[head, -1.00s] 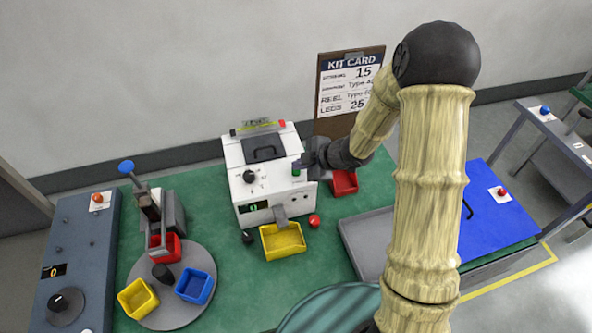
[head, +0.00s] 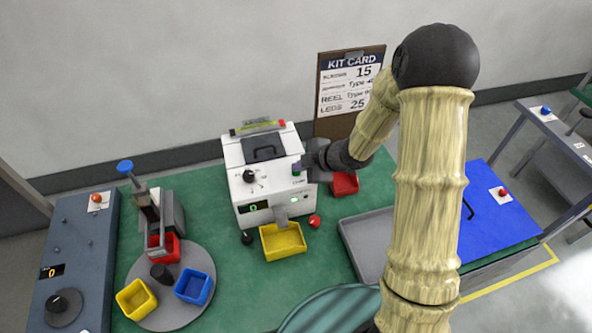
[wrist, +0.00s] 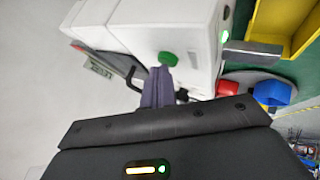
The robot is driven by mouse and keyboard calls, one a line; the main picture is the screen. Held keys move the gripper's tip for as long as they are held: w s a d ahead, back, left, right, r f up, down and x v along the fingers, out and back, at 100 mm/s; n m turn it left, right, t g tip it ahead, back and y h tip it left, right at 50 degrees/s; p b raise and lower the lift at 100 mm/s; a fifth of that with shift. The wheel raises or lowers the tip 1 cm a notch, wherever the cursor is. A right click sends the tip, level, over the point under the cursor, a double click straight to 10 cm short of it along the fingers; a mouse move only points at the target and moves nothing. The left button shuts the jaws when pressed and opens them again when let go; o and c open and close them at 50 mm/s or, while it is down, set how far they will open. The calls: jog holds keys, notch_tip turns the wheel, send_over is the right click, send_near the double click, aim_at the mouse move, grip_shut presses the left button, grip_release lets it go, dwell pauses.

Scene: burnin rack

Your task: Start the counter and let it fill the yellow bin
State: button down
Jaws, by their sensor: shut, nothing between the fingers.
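The counter is a white box (head: 262,178) on the green bench, with a black knob and a small display reading 0. A green light (head: 294,199) glows on its front; this light also shows in the wrist view (wrist: 225,37). The yellow bin (head: 283,243) sits under the counter's grey chute (head: 281,217) and looks empty. My gripper (head: 301,164) is shut and empty at the counter's upper right edge. In the wrist view its fingertips (wrist: 159,77) are at the green button (wrist: 168,59), seemingly touching it.
A red knob (head: 314,221) and a black knob (head: 246,238) flank the yellow bin. A turntable (head: 177,315) with coloured bins is at left, a grey tray (head: 366,240) at right.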

aim_at(300, 174)
jog(key=shift+r, duration=0.1)
jog(key=shift+r+p, duration=0.75)
jog(key=shift+p, duration=0.1)
notch_tip(300, 174, up, 5)
jog(key=p, duration=0.4)
jog(key=shift+p, duration=0.4)
dwell(0.8)
